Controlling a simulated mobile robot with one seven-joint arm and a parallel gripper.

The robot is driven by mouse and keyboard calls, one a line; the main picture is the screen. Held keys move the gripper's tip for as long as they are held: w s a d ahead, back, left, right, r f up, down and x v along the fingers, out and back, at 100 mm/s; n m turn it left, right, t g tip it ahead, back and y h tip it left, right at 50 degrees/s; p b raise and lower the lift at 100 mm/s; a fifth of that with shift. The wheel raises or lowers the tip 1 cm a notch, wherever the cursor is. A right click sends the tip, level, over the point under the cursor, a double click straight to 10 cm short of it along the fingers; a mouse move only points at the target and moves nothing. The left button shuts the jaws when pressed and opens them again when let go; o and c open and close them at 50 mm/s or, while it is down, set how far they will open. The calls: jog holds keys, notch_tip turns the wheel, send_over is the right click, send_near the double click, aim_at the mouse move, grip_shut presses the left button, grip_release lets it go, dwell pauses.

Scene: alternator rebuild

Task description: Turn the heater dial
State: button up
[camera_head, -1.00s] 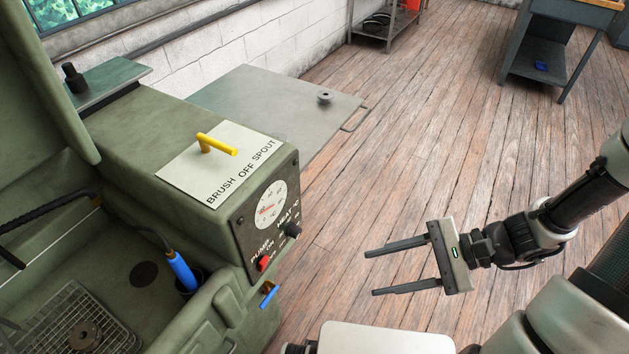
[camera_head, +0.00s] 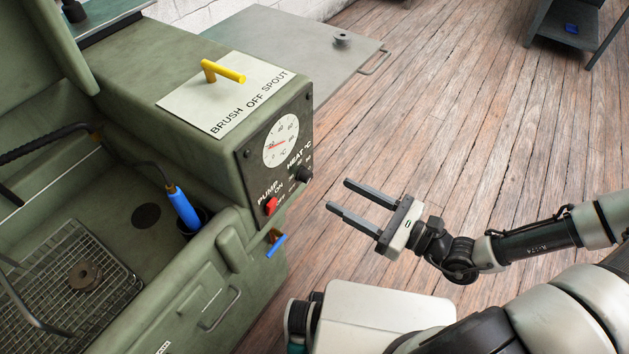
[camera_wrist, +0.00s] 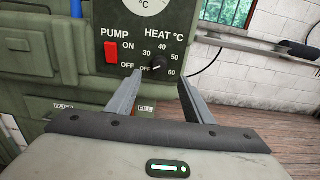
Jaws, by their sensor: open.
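The heater dial (camera_head: 303,174) is a small black knob on the dark control panel of the green parts washer. In the wrist view the dial (camera_wrist: 158,66) sits under the words HEAT °C, with OFF, 30, 40, 50 and 60 around it, and its pointer seems near OFF. My gripper (camera_head: 338,195) is open and empty, to the right of the panel and apart from it. In the wrist view my gripper's fingers (camera_wrist: 160,80) point at the panel, with the dial seen between their tips.
A red pump switch (camera_head: 271,205) is left of the dial, and a round gauge (camera_head: 281,140) is above it. A blue-handled valve (camera_head: 276,245) sticks out below the panel. A yellow lever (camera_head: 222,71) stands on top.

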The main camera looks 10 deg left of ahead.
aim_at(310, 178)
jog(key=b+x, duration=0.1)
jog(key=x, duration=0.7)
jog(key=shift+w+a, duration=0.1)
jog(key=shift+a, duration=0.3)
jog(key=c, duration=1)
